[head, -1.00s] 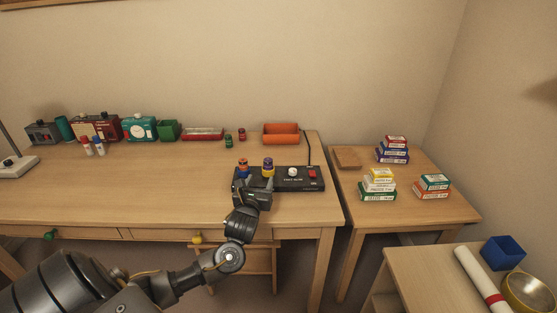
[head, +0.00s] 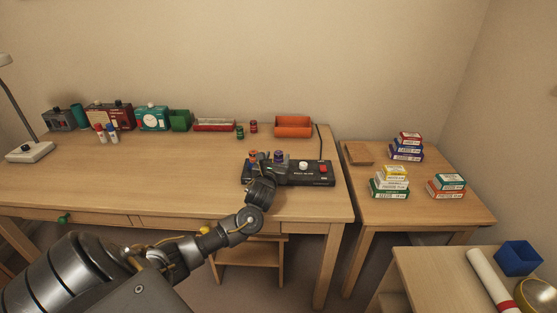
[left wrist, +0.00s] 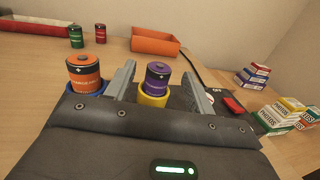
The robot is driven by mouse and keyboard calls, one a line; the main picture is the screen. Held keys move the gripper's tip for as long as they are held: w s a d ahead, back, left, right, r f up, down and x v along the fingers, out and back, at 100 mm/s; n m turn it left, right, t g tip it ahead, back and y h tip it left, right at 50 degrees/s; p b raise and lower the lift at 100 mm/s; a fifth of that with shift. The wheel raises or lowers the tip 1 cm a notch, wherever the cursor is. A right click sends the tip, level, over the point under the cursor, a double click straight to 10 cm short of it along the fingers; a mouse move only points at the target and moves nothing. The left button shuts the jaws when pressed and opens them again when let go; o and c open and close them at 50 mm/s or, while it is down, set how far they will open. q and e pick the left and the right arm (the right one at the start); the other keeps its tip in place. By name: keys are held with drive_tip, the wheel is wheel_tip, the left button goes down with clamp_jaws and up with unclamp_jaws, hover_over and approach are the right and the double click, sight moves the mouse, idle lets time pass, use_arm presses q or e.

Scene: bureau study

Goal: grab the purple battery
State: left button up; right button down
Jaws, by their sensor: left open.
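The purple battery (left wrist: 157,78) stands upright in a yellow ring holder on the black test block (head: 310,173), in the left wrist view. It also shows in the head view (head: 279,156), partly behind my gripper. My left gripper (left wrist: 160,85) is open, with one finger on each side of the purple battery; I cannot tell whether they touch it. An orange battery (left wrist: 84,72) stands in a blue ring holder just left of the left finger. My right gripper is not in view.
The block also carries a white knob (head: 303,166) and a red switch (head: 323,169). Behind stand a green battery (head: 240,132), a red battery (head: 253,127) and an orange bin (head: 293,126). Small boxes (head: 389,187) are stacked on the right side table. The desk's left middle is clear.

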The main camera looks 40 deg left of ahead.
sight(278, 156)
use_arm(q)
drive_tip(key=x, duration=0.2)
drive_tip(key=shift+w+a, duration=0.2)
drive_tip(key=shift+w, duration=0.15)
drive_tip(key=shift+w+a, duration=0.1)
drive_tip(key=shift+w, duration=0.3)
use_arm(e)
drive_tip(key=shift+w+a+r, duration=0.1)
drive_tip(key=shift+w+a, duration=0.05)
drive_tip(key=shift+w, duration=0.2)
